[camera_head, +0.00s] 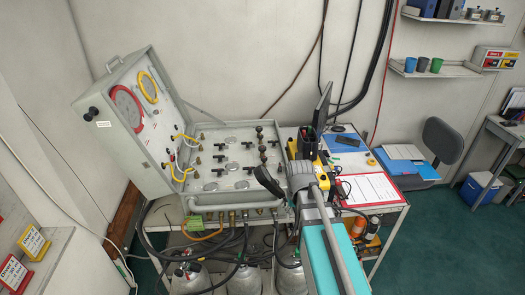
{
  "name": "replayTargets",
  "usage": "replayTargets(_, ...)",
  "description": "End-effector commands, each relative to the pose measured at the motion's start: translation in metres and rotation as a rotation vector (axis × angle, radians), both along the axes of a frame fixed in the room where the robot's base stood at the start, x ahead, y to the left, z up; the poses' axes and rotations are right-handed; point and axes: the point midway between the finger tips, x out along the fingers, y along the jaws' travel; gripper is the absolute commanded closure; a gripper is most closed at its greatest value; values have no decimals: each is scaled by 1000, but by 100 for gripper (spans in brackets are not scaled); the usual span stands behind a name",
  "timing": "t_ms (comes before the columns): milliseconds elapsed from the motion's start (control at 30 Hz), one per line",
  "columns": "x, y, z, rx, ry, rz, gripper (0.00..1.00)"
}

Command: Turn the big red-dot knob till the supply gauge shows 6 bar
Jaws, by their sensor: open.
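The grey air panel case (195,205) stands open on the table. Its lid carries a large red-rimmed gauge (127,108) and a yellow-rimmed gauge (148,86); their needles and labels are too small to read. The panel face (220,160) holds small round dials, black valve handles and several dark knobs (259,130) at its right. I cannot make out a red dot or which dial is the supply gauge. My gripper (268,182) appears as a dark shape over the panel's front right corner, apart from the knobs as far as I can tell. My arm hides part of this corner.
Yellow hoses (183,175) run from lid to panel. Gas cylinders (243,279) and hoses are below. A chair (442,140) stands at right.

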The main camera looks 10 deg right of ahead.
Motion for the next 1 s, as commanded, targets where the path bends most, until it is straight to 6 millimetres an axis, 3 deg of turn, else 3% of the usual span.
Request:
replayTargets(33,-23,1,-17,0,0,3,46)
replayTargets(100,-35,1,-27,0,0,5,46)
replayTargets(500,-60,2,-96,0,0,10,46)
replayTargets(700,-62,2,-113,0,0,11,46)
replayTargets(1000,-63,2,-115,0,0,11,46)
